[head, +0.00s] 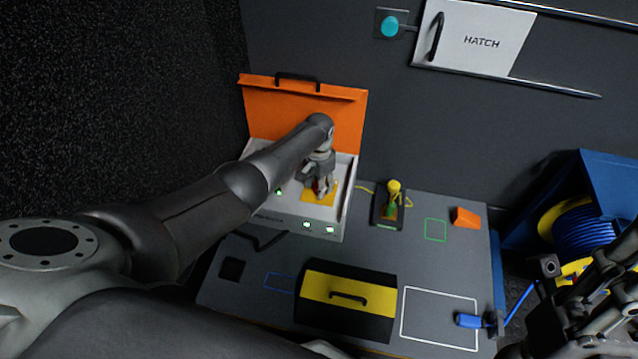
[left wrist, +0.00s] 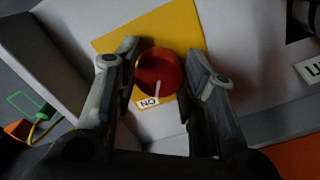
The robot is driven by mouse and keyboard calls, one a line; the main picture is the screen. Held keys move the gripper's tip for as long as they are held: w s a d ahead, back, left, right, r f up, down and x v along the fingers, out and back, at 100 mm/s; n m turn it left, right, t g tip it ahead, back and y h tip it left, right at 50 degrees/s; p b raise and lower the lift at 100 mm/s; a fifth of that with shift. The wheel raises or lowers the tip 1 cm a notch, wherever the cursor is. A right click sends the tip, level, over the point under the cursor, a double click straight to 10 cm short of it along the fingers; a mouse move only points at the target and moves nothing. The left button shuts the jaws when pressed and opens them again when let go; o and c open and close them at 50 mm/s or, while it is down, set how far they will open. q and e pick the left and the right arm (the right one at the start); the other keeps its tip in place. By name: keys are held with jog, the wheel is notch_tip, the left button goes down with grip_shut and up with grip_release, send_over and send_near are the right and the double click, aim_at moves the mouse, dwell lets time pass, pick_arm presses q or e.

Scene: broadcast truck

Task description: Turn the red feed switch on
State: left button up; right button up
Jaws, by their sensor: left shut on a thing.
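The red feed switch (left wrist: 160,70) is a round red knob on a yellow plate (left wrist: 110,40), seen in the left wrist view. A white pointer line on the knob points towards a small white label (left wrist: 149,101), which seems to read ON. My left gripper (head: 320,188) reaches into the open box with the orange lid (head: 300,115), its fingers shut on either side of the knob. In the head view the gripper hides the knob, and only the yellow plate (head: 328,199) shows. My right gripper (head: 600,310) is dark and partly cut off at the lower right.
A black and yellow case (head: 347,310) stands at the table's front. A small stand with a yellow-topped plug (head: 393,190) and an orange block (head: 465,217) lie right of the box. A blue cable reel (head: 580,230) stands beyond the table's right edge.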

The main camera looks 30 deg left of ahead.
pick_arm(q)
jog(key=shift+m, duration=0.7)
jog(key=o, duration=1)
jog(key=shift+r, duration=0.1)
notch_tip(320, 180, up, 12)
jog(key=shift+f, duration=0.1)
dwell(0.3)
